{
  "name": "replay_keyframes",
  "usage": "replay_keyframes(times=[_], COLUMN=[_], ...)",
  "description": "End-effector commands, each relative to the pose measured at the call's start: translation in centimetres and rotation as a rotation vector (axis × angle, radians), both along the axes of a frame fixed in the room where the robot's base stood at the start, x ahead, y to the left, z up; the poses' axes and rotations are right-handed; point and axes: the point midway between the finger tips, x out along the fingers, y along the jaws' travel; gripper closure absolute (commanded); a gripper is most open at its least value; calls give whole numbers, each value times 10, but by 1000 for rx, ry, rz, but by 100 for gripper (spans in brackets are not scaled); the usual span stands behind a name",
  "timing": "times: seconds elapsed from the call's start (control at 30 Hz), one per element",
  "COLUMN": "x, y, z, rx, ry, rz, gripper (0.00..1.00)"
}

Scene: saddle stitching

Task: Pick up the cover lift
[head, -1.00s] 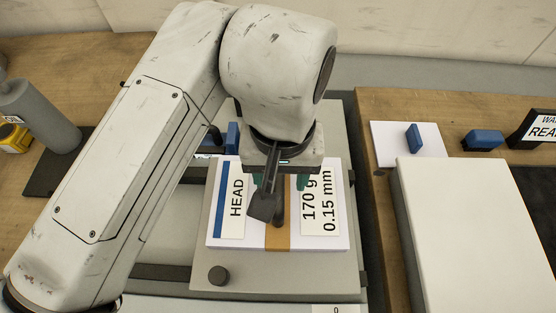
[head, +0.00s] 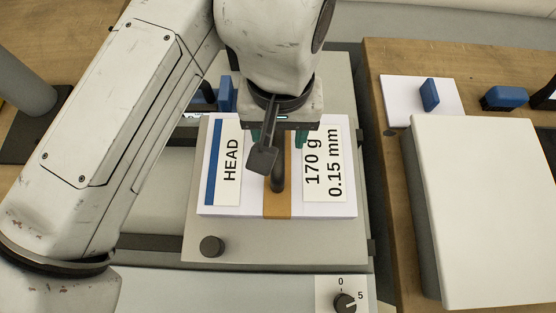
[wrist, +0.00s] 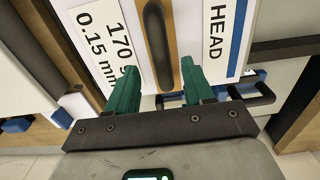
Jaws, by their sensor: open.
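The cover lift is a white paper stack (head: 325,208) with a HEAD label, a blue stripe and a "170 g 0.15 mm" label. A brown band (head: 277,207) crosses its middle, with a dark rounded handle (head: 278,180) on it. The wrist view shows this handle (wrist: 157,45) running lengthwise along the band. My gripper (head: 278,138) is over the far part of the stack, its green fingers apart and nothing between them. In the wrist view my gripper (wrist: 159,75) is open, with the handle beyond the gap between its fingertips. My wrist hides part of the stack's far edge.
The stack lies on a grey plate (head: 285,240) with a dark knob (head: 212,246). A dial (head: 345,302) sits at the front. To the right, a pale block (head: 480,200) and blue pieces (head: 429,94) stand on a wooden table. A blue part (head: 227,92) stands behind the stack.

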Motion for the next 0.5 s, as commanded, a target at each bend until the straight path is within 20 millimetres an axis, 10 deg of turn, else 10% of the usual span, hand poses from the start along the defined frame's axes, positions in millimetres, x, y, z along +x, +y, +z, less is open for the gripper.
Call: replay_keyframes(times=[0.5], x=[-3], y=[2], z=[-50], rx=[1], ry=[0], rz=[0], gripper=[48])
